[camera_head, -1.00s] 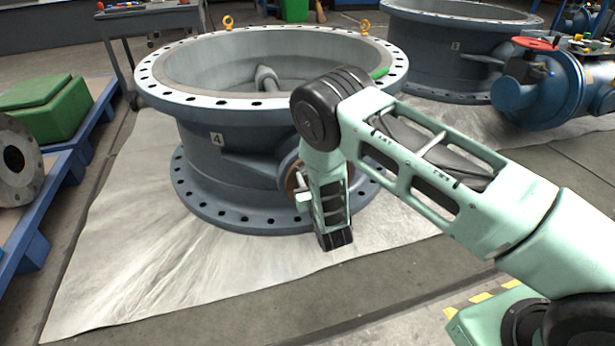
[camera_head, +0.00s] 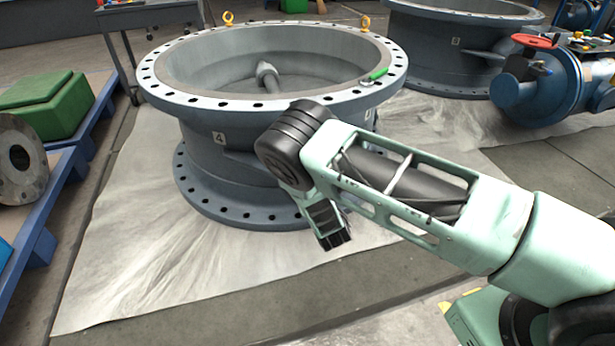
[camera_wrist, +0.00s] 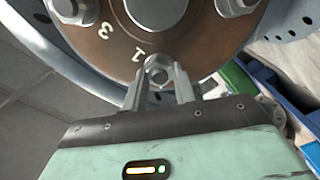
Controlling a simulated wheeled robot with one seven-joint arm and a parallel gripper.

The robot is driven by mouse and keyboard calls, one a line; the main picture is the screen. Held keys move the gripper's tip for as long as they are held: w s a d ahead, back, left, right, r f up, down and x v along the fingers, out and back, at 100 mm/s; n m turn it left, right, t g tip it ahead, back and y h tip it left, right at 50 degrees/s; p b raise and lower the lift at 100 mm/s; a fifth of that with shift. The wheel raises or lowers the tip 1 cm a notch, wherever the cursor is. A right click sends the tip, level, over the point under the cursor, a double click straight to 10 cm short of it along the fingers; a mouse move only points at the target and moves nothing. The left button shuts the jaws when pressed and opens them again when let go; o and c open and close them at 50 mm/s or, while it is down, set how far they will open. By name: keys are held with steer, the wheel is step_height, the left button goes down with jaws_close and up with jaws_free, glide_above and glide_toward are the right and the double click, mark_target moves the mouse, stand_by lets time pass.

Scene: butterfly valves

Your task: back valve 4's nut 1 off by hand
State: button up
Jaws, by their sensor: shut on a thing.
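Valve 4 (camera_head: 225,160) is a large grey-blue flanged ring body with a "4" plate, standing on a pale sheet. In the wrist view its brown round flange (camera_wrist: 195,50) carries painted numbers "1" and "3" and several bolts. Nut 1 (camera_wrist: 158,72) sits below the "1" at the flange's lower edge. My gripper (camera_wrist: 160,88) has its two fingers on either side of this nut, shut on it. In the head view my arm covers the flange, the nut and the fingertips.
A green-handled tool (camera_head: 375,75) lies on valve 4's top rim. A blue pallet with a green box (camera_head: 45,105) is at left.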

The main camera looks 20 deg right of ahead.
steer(key=n, duration=1)
steer(key=shift+f+n, duration=0.15)
steer(key=shift+n, duration=0.15)
steer(key=shift+d+n, duration=0.1)
steer(key=shift+n, duration=0.2)
steer(key=o, duration=1)
steer(key=s+p, duration=0.4)
steer(key=s, duration=1.3)
steer(key=shift+s, duration=0.25)
